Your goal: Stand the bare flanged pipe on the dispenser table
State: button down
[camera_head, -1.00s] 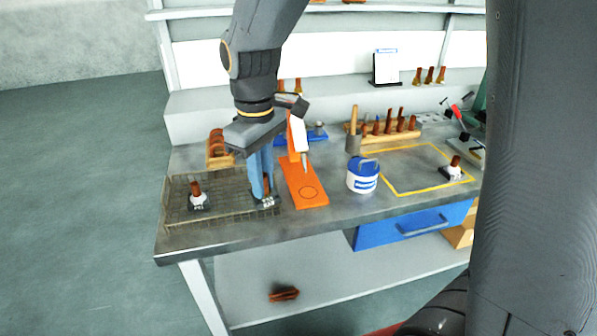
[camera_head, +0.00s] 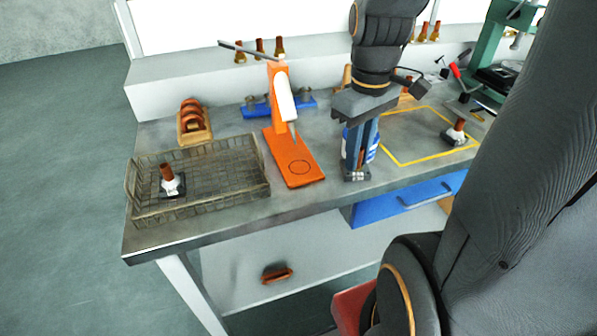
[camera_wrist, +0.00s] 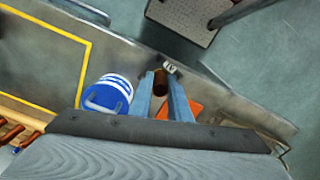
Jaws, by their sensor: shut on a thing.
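My gripper (camera_head: 358,166) points down and is shut on a brown flanged pipe (camera_wrist: 161,83). The pipe is upright, with a small dark-and-white tag (camera_head: 357,176) at its foot; the fingers hide most of it. I cannot tell whether its foot touches the bench. The orange dispenser (camera_head: 282,102) stands left of my gripper. Its flat orange table (camera_head: 316,174), marked with a circle, is empty. In the wrist view, part of the orange table (camera_wrist: 196,108) shows right of the fingers. Another brown pipe (camera_head: 168,180) stands tagged in the mesh tray (camera_head: 215,206).
A blue-and-white tub (camera_wrist: 106,97) stands close beside my fingers, partly hidden behind them in the head view. A yellow-outlined area (camera_head: 402,164) lies right, with another tagged pipe (camera_head: 456,132). A wooden rack (camera_head: 193,135) stands behind the tray. The bench's front edge is near.

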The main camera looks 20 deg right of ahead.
aim_at(289, 118)
jog(key=s+d+f+m, duration=0.1)
jog(key=s+d+f, duration=0.1)
jog(key=s+d, duration=0.1)
jog(key=w+a, duration=0.3)
jog(key=w+a+p, duration=0.1)
jog(key=w+a, duration=0.5)
jog(key=shift+w+a+r, duration=0.25)
jog(key=shift+w+a, duration=0.05)
jog(key=w+a+p, duration=0.1)
jog(key=w+a+f, duration=0.1)
jog(key=shift+w+a+p, duration=0.25)
jog(key=shift+a+p, duration=0.1)
jog(key=shift+a, duration=0.05)
jog(key=shift+f, duration=0.3)
jog(key=shift+d, duration=0.1)
jog(key=shift+f, duration=0.15)
jog(key=c, duration=1.7)
grip_release()
jog(key=shift+o, duration=0.2)
